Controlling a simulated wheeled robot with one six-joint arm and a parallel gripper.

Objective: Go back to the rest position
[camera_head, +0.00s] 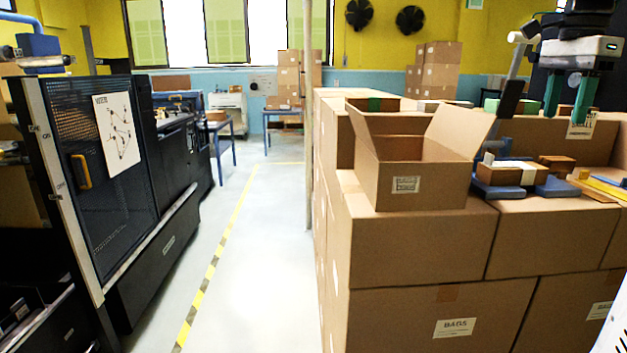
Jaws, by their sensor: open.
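My gripper (568,100) hangs at the upper right, its two green fingers pointing down and apart. It is open, and nothing shows between the fingers. It is above the stacked cartons, to the right of an open cardboard box (420,187). The box stands upright on the stack with its flaps raised; its inside bottom is hidden. A small brown packet (500,177) lies on a blue holder (553,187) below and left of my gripper.
Large stacked cartons (420,245) fill the right side. A black machine with a mesh door (90,190) stands at left. A clear floor aisle (262,250) with a yellow-black line runs between them. A thin pole (308,120) rises beside the stack. Tables and more cartons stand behind.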

